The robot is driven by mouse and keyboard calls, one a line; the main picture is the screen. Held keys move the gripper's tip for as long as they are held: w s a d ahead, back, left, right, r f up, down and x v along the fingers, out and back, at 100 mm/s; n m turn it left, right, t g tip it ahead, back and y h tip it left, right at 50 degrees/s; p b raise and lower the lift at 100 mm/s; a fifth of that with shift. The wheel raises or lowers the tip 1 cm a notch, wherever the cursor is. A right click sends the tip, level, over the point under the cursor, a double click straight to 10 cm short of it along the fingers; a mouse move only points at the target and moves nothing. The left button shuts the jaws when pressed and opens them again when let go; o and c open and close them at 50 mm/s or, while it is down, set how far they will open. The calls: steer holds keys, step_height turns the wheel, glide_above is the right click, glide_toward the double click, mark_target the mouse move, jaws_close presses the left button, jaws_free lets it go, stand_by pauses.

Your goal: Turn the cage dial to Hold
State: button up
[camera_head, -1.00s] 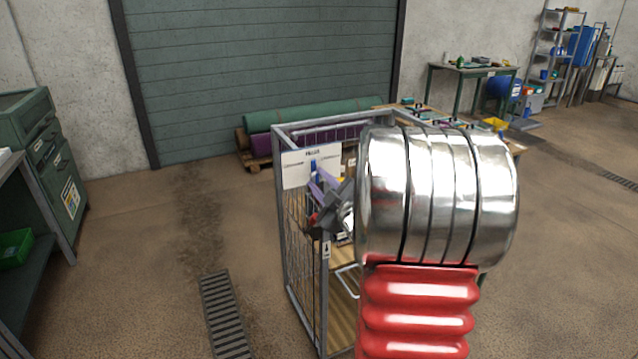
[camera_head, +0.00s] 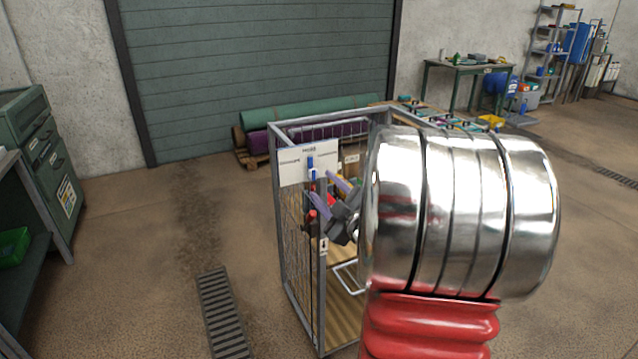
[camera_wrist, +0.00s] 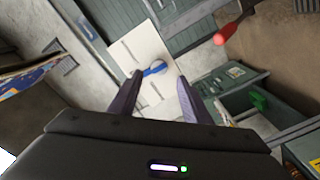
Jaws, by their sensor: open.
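The cage dial, a blue knob (camera_head: 311,163), is on a white label plate (camera_head: 291,171) at the top of the wire cage (camera_head: 281,240). Its blue bar looks upright in the head view; the plate's lettering is too small to read surely. In the wrist view the blue knob (camera_wrist: 155,69) lies near the gap between my fingertips, against the white plate (camera_wrist: 148,42). My gripper (camera_wrist: 159,78) is open, with one dark purple finger to each side of the knob. I see no clear contact. In the head view my gripper (camera_head: 320,195) is just below and right of the knob.
A red-tipped handle (camera_head: 312,215) stands at the cage front below the plate; a red handle (camera_wrist: 228,33) shows at upper right in the wrist view. Rolled rugs (camera_head: 310,112) lie behind the cage. Open floor (camera_head: 150,260) lies left of it.

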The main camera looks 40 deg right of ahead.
steer(key=v, duration=0.8)
steer(key=shift+a, duration=0.1)
stand_by(0.3)
steer(key=w+a+m+g, duration=0.2)
steer(key=a+m+g, duration=0.4)
steer(key=a, duration=0.7)
steer(key=s+a+f+g+y, duration=0.1)
steer(key=s+a+g+y, duration=0.1)
steer(key=s+a, duration=0.4)
steer(key=s+a+f+g+y, duration=0.1)
steer(key=s+a+g+y, duration=0.2)
steer(key=a, duration=1.1)
steer(key=s, duration=0.3)
steer(key=shift+s+f+m+g, duration=0.35)
steer(key=shift+s+m+g, duration=0.05)
steer(key=shift+a, duration=0.1)
steer(key=shift+c, duration=0.2)
